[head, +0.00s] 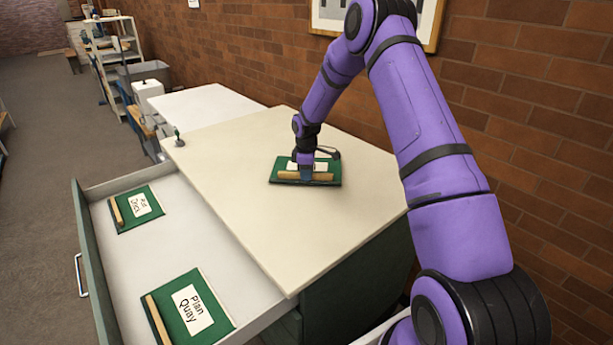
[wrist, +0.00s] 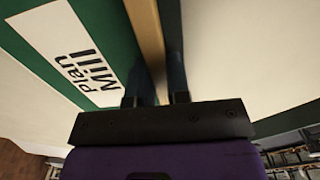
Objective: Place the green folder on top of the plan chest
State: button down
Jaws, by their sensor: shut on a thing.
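A green folder (head: 279,174) with a white label and a wooden spine strip is at the plan chest's pale top (head: 235,190), toward the wall side. My gripper (head: 306,176) is shut on its wooden strip (wrist: 146,35). In the wrist view the green folder (wrist: 105,20) fills the left side, and its label reads "Plan Mill". The folder looks flat and on or very close to the top; I cannot tell whether it touches.
The chest's open drawer (head: 90,262) holds two more green folders, "Plan Quay" (head: 218,321) and another (head: 155,222). A brick wall (head: 540,120) runs behind. The top's front half is clear.

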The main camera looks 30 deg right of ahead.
jog(key=shift+d+f, duration=0.1)
jog(key=shift+f, duration=0.35)
jog(key=shift+f, duration=0.1)
jog(key=c, duration=1.1)
grip_release()
notch_tip(320, 180, up, 12)
jog(key=r, duration=0.1)
jog(key=s+a+r+m+t, duration=0.1)
jog(key=s+a+r, duration=0.2)
jog(key=s+r, duration=0.3)
jog(key=s+a+r+m, duration=0.2)
jog(key=s+r, duration=0.1)
jog(key=r, duration=0.6)
jog(key=s+a+r+m+t, duration=0.1)
jog(key=s+a+r+m, duration=0.35)
jog(key=s, duration=0.75)
jog(key=s+a+r+m+t, duration=0.1)
jog(key=s+a+r+t, duration=0.1)
jog(key=s+r, duration=0.8)
jog(key=s+a+f+m+t, duration=0.1)
jog(key=s+f, duration=0.3)
jog(key=s, duration=1)
jog(key=shift+m, duration=0.85)
